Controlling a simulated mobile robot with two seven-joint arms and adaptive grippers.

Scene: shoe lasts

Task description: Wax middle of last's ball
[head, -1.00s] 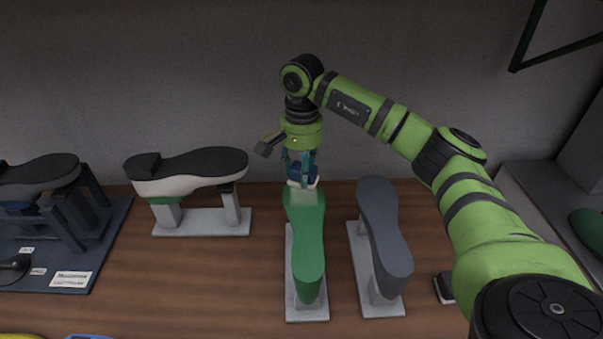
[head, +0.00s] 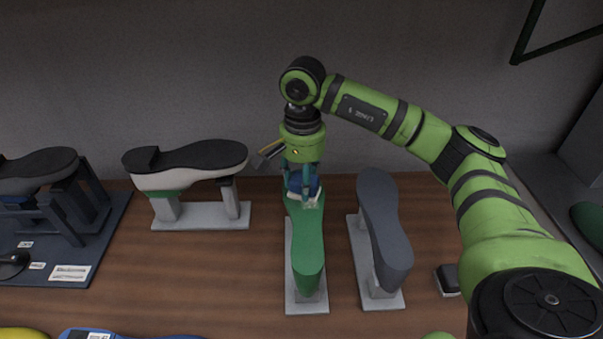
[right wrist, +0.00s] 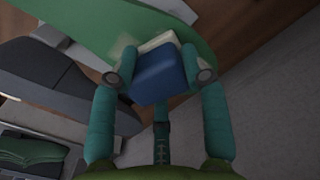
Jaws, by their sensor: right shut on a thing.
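The green last (head: 309,248) stands sole up on a light grey stand (head: 307,303) in the middle of the bench. My right gripper (head: 302,184) is over its far part, shut on a blue block (head: 313,187) with a whitish underside. In the right wrist view the block (right wrist: 158,76) sits between both fingertips, its pale pad (right wrist: 158,41) at the surface of the green last (right wrist: 85,20); I cannot tell whether they touch. A pale patch (right wrist: 122,46) shows on the green beside the pad. My left gripper is not in view.
A grey last (head: 384,220) stands close to the right. A black and white last (head: 188,166) is on a stand to the left, with a dark rack (head: 68,245) beyond it. A small dark item (head: 448,279) lies at right. A blue object (head: 120,335) is at the front edge.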

